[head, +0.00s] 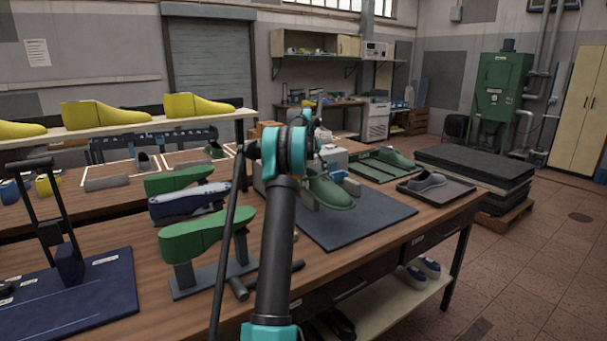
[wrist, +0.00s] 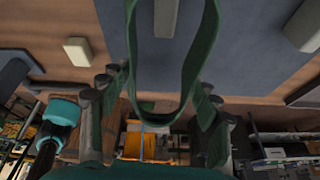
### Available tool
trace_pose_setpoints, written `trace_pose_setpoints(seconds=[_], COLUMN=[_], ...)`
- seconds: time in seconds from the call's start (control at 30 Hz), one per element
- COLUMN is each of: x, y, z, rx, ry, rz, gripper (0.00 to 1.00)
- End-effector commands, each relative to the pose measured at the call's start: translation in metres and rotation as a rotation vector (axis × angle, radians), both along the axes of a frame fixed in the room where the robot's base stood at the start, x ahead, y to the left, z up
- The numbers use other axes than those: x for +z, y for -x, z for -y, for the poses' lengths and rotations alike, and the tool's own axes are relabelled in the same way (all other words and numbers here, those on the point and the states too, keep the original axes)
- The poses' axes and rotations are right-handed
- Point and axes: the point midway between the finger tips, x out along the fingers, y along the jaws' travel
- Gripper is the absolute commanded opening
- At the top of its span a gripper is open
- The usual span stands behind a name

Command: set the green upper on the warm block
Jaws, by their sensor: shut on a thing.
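The green upper (head: 330,192) hangs from my gripper (head: 312,168) above the dark blue-grey mat (head: 355,222) on the bench. In the wrist view, the upper (wrist: 190,75) shows as a green loop between the fingers of my gripper (wrist: 155,100), which is shut on it. A pale grey block (wrist: 166,18) shows on the mat through the loop. I cannot tell for certain which block is the warm one. My arm and the upper hide part of the mat in the head view.
A grey shoe lies in a dark tray (head: 458,189) at the right. Another green upper (head: 396,157) lies on a green board behind. Green lasts (head: 205,234) on stands are left of my arm. Yellow lasts (head: 105,112) line a shelf. The mat's front right is clear.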

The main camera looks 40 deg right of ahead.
Motion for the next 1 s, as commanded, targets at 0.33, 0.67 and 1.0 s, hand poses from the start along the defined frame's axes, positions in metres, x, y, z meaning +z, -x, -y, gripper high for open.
trace_pose_setpoints(seconds=[0.33, 0.67, 1.0], x=[-0.016, -0.035, -0.055], y=[0.000, 0.000, 0.000], z=[0.000, 0.000, 0.000], rx=[0.000, 0.001, 0.005], ry=[0.000, -0.001, -0.004], rz=[0.000, -0.001, -0.002], gripper=[0.31, 0.31, 0.31])
